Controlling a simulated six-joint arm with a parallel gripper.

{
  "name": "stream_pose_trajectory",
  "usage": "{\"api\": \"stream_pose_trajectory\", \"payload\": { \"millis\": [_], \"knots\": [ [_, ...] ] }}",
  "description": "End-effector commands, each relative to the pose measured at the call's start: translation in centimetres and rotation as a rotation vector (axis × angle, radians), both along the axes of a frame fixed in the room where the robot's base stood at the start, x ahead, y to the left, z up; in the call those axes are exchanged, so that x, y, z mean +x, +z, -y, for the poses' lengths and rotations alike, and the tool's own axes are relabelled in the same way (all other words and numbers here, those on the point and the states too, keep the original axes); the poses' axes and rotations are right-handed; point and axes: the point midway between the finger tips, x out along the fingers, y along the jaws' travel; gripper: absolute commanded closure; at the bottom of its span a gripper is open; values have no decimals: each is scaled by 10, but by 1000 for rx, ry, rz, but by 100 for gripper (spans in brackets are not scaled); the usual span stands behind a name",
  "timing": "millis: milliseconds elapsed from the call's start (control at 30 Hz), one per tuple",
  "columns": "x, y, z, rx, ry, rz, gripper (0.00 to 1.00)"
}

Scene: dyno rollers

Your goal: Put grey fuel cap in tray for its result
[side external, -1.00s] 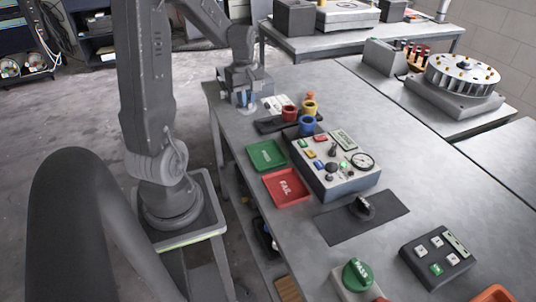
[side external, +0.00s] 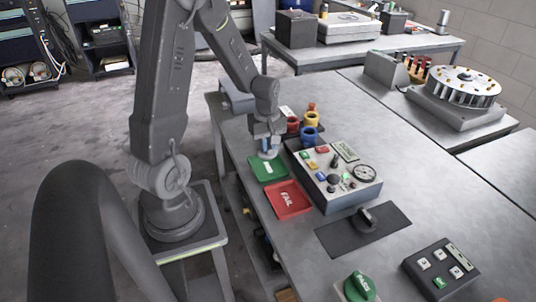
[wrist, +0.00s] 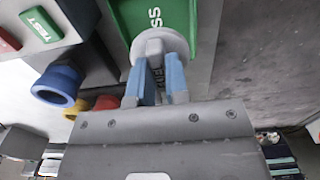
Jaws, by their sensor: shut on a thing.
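My gripper (side external: 268,143) is shut on the grey fuel cap (wrist: 160,44), a pale round disc between its blue fingertips in the wrist view. The cap also shows in the side view (side external: 268,155), low at the back edge of the green PASS tray (side external: 278,176). In the wrist view the green tray (wrist: 128,18) lies beneath and beyond the cap. I cannot tell whether the cap touches the tray. The red FAIL tray (side external: 288,204) sits in front of the green one and is empty.
A tester box (side external: 346,196) with buttons and a gauge stands right of the trays. Blue (side external: 309,136), yellow and red ring-shaped parts stand behind it. A dark mat (side external: 340,238) with a black item, a green PASS knob (side external: 360,287) and a button box (side external: 440,270) lie forward.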

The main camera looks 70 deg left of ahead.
Motion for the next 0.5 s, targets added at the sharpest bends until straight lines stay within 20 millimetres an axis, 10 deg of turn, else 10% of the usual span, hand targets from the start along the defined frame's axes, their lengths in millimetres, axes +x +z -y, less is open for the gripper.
{"api": "stream_pose_trajectory", "payload": {
  "millis": [500],
  "knots": [
    [3, -42, 1, 1, 0, 1, 100]
  ]
}}
